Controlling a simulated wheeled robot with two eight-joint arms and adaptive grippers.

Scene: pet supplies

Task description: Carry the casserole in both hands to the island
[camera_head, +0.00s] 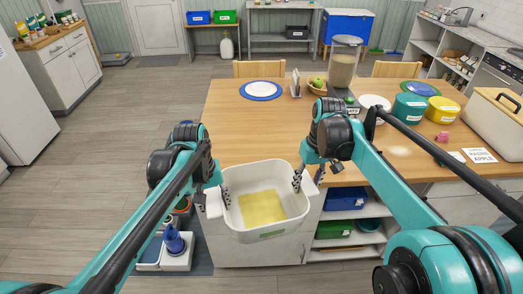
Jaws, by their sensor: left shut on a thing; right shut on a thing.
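The casserole (272,232) is a white, deep, rectangular dish with yellow contents (262,208). It is at the near edge of the wooden-topped island (240,128), low in the middle of the head view. My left gripper (224,196) is shut on its left side. My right gripper (298,181) is shut on its right side near the handle. The dish looks roughly level. Its underside is hidden, so I cannot tell whether it touches the island top.
On the island are a blue-rimmed plate (262,90), a fruit bowl (317,86), a blender (344,68), teal and yellow canisters (409,107) and a cream bin (495,122). The left-middle of the top is clear. Shelves with a blue bin (345,199) are below.

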